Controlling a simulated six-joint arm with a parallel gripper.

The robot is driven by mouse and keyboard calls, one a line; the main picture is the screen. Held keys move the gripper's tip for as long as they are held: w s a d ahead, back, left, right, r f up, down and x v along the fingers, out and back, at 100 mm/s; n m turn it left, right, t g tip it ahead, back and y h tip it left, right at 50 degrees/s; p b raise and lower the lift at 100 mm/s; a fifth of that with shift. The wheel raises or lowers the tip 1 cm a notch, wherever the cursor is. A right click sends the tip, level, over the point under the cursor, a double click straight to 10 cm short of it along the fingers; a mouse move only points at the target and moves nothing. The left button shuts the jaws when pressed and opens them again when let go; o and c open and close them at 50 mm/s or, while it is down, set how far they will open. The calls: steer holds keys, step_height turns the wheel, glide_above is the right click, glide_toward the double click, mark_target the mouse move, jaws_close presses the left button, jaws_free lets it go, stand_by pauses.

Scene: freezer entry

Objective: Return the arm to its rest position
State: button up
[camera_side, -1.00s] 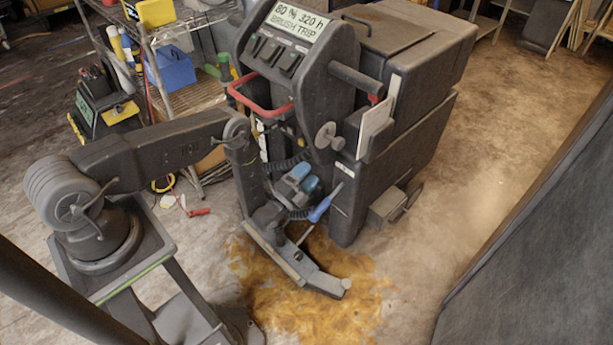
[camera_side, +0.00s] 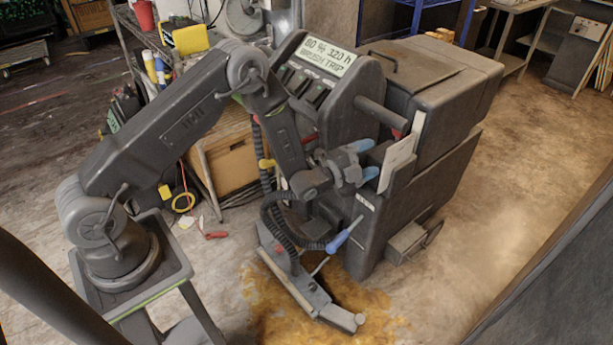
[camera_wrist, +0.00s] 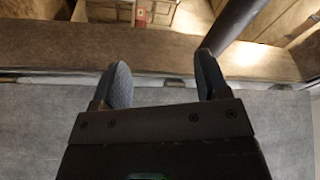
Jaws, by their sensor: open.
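My gripper (camera_side: 368,160) has blue fingertips and stands apart and empty in the side view. It is raised in front of the dark floor-cleaning machine (camera_side: 420,93), beside the white card (camera_side: 397,163) on its side. Whether it touches the card I cannot tell. My arm is bent upward at the elbow, with the forearm hanging down. In the wrist view the two blue fingers (camera_wrist: 161,88) are spread with nothing between them. A grey surface lies below them.
An orange-brown stain (camera_side: 285,318) spreads on the floor. A shelf with a wooden box (camera_side: 232,160) is behind my arm. A dark panel (camera_side: 560,275) bounds the right; floor between is clear.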

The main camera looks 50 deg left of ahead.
steer(key=s+a+r+n+g+y, duration=0.1)
steer(key=s+r+n+g+y, duration=0.2)
steer(key=r, duration=0.6)
steer(key=s+r+n+g+y, duration=0.1)
steer(key=s+r+n+g, duration=0.25)
steer(key=s+r, duration=0.45)
steer(key=s+r+n+g, duration=0.2)
steer(key=s+n+g, duration=0.1)
steer(key=s, duration=0.9)
steer(key=s+r+n+g, duration=0.3)
steer(key=s+n, duration=0.3)
steer(key=s, duration=0.6)
steer(key=shift+s+a+r+g, duration=0.15)
steer(key=shift+s+a+g, duration=0.2)
steer(key=shift+a, duration=0.05)
steer(key=shift+n, duration=0.25)
steer(key=shift+c, duration=0.2)
